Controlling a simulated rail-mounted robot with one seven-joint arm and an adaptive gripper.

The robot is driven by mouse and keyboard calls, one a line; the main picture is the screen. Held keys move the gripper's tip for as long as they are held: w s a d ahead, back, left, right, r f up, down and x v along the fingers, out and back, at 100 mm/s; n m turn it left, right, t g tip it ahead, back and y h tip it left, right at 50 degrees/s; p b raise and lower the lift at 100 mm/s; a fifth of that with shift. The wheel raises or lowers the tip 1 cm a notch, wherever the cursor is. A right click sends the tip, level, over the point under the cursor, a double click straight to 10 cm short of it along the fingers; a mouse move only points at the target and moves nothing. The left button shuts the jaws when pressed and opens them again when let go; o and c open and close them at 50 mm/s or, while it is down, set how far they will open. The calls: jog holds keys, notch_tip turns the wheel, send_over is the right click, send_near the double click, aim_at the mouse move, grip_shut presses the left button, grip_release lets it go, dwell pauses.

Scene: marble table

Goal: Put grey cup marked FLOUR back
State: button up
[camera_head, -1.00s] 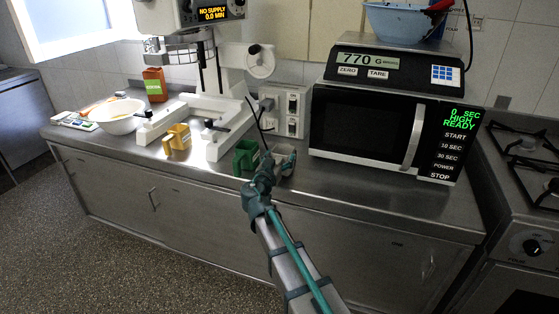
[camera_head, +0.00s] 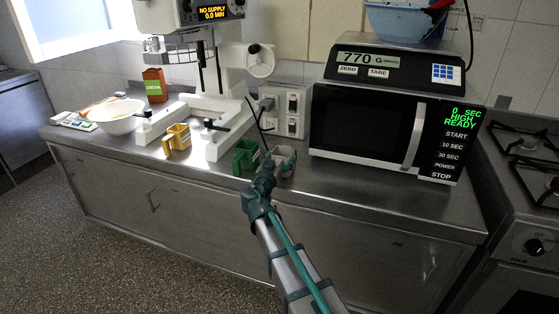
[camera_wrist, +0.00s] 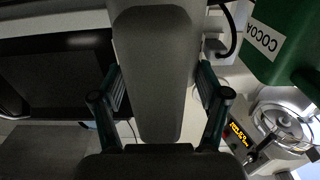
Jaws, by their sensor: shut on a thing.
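The grey cup (camera_head: 285,162) stands on the steel counter just right of the green cup (camera_head: 245,156), partly hidden by my gripper. Its FLOUR marking cannot be read here. My gripper (camera_head: 271,165) is at the cup's front left. In the wrist view, a grey part of the cup (camera_wrist: 158,75) fills the space between the two fingers of my gripper (camera_wrist: 160,92), which is shut on it. The green cup marked COCOA (camera_wrist: 280,38) is close beside it there.
A yellow cup (camera_head: 177,138) and a white bowl (camera_head: 118,116) stand to the left. A white machine (camera_head: 205,105) is behind. A microwave (camera_head: 370,128) with a scale (camera_head: 393,68) on top stands close on the right. The counter's front strip (camera_head: 360,190) is clear.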

jog(key=o, duration=1.2)
jog(key=shift+p, duration=1.15)
